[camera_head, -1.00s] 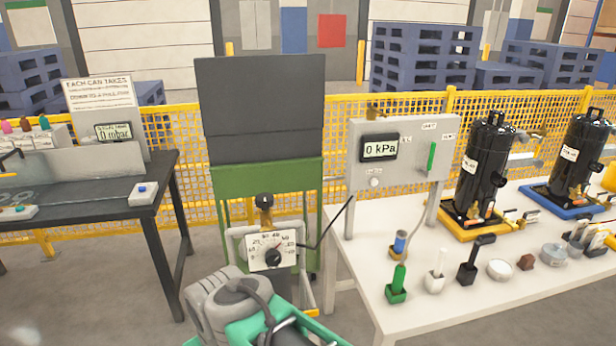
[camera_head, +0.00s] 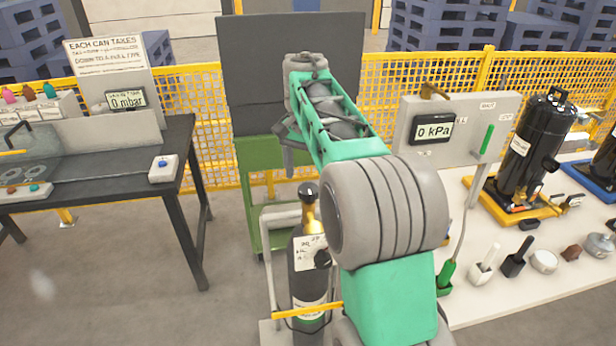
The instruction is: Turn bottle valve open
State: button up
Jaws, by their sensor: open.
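The gas bottle (camera_head: 308,282) is black with a pale label and stands upright in a grey trolley frame. Its valve has a brass body (camera_head: 313,226) and a black handwheel (camera_head: 307,191) on top. My green and grey arm covers the space right of the valve. My gripper (camera_head: 287,151) is dark, partly hidden behind the arm, above and beyond the handwheel. It is open, apart from the valve, and I see nothing in it.
A green cabinet (camera_head: 262,180) with a dark upper board stands behind the bottle. A black workbench (camera_head: 85,174) is at left. A white table (camera_head: 500,289) at right holds a 0 kPa gauge panel (camera_head: 408,118) and a black compressor (camera_head: 535,142). Floor is clear between workbench and trolley.

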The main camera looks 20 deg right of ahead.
aim_at(308, 188)
jog(key=w+d+m, duration=0.1)
jog(key=w+d, duration=0.1)
jog(key=w, duration=0.1)
jog(key=shift+r+m, duration=0.35)
jog(key=shift+m, duration=0.05)
jog(key=shift+w+f, duration=0.15)
jog(key=shift+f, duration=0.15)
notch_tip(308, 188, down, 7)
jog(key=b, duration=0.7)
jog(key=shift+f, duration=0.1)
jog(key=shift+c, duration=0.5)
jog(key=c, duration=1.3)
